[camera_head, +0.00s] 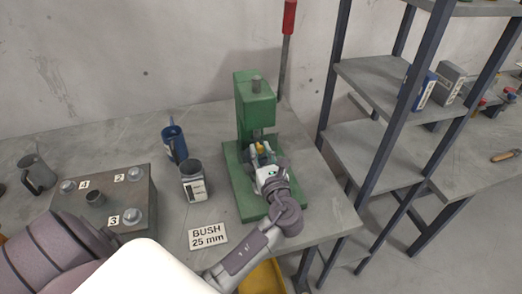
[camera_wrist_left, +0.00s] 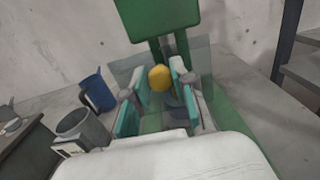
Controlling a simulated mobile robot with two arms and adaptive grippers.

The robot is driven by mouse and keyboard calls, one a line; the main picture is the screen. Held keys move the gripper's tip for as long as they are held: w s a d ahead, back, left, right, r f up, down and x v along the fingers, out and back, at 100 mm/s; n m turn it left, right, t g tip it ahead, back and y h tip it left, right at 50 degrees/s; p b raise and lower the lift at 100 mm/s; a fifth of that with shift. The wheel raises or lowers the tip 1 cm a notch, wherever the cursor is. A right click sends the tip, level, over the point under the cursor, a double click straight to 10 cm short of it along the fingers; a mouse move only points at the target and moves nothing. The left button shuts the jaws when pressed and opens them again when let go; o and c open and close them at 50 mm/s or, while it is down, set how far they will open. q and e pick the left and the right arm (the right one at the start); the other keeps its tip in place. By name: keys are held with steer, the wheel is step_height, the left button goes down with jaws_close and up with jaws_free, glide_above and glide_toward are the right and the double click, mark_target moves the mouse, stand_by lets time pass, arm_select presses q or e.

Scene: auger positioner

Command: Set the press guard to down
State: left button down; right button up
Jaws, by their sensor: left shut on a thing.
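The green press (camera_head: 256,105) stands upright on the bench, with a long red-tipped lever (camera_head: 288,20) at its right. The press guard (camera_wrist_left: 202,58) is a see-through panel in the left wrist view, just below the green press head (camera_wrist_left: 158,14). A yellow knob (camera_wrist_left: 160,78) is on its front. My left gripper (camera_head: 262,155) is at the front of the press, its fingers shut on the knob. In the left wrist view its teal pads (camera_wrist_left: 160,90) lie on either side of the knob. In the head view, my gripper hides most of the guard. My right gripper is not in view.
A blue mug (camera_head: 174,144) and a grey cup (camera_head: 193,182) stand left of the press. A numbered block (camera_head: 120,185) sits farther left. A "BUSH 25 mm" sign (camera_head: 208,236) lies in front. Shelving (camera_head: 375,85) with dark posts rises at the right.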

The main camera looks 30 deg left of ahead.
arm_select(q)
steer(key=c, duration=1)
jaws_free()
steer(key=shift+f, duration=0.35)
steer(key=shift+o, duration=0.2)
steer(key=shift+r, duration=0.1)
steer(key=shift+s+d, duration=0.1)
steer(key=shift+d, duration=0.05)
steer(key=v, duration=1.1)
steer(key=shift+s+d, duration=0.25)
steer(key=shift+s, duration=0.05)
